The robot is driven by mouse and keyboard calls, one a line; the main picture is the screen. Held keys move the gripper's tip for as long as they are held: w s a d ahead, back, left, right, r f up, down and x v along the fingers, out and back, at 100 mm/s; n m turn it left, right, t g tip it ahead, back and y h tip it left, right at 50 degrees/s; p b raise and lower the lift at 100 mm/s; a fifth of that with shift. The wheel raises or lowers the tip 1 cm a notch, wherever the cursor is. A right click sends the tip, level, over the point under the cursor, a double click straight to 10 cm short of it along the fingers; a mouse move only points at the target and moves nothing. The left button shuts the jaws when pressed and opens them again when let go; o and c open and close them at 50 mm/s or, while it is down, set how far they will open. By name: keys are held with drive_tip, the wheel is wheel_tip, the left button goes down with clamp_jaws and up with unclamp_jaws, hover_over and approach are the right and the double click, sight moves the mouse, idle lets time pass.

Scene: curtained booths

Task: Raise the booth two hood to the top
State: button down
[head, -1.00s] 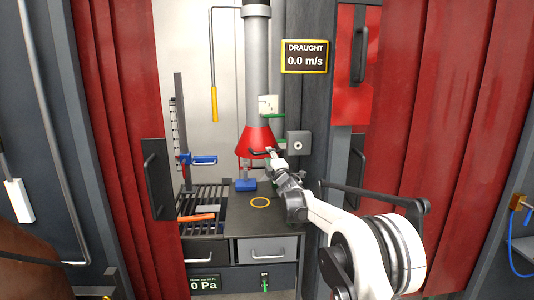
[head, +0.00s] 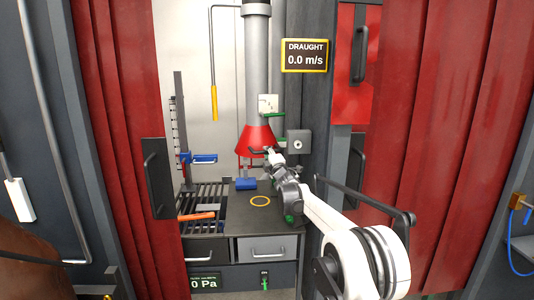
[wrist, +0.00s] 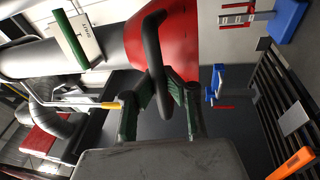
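The booth's hood (head: 256,138) is a red cone at the lower end of a grey vertical pipe, hanging above the dark worktop. It also shows in the wrist view (wrist: 182,38). A black bar handle (wrist: 153,50) stands out from its front. My gripper (head: 272,152) is at this handle. In the wrist view, my gripper's green-padded fingers (wrist: 163,98) are spread apart, with the handle's end between them. Gaps show beside the bar, and I see no firm grip on it.
A grey box with a round knob (head: 298,143) is close right of the hood. A yellow-framed draught display (head: 304,57) reads 0.0 m/s. The worktop (head: 235,220) holds a yellow ring, a grate and an orange-handled tool. Red curtains (head: 440,110) flank the booth.

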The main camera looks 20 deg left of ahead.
drive_tip(key=shift+r, duration=0.1)
idle(0.3)
wheel_tip(320, 180, up, 26)
drive_tip(key=p, duration=0.8)
drive_tip(key=shift+r+p, duration=0.15)
drive_tip(key=shift+p, duration=0.2)
drive_tip(key=c, duration=1.7)
unclamp_jaws()
drive_tip(key=shift+c, duration=0.2)
drive_tip(key=v, duration=1.2)
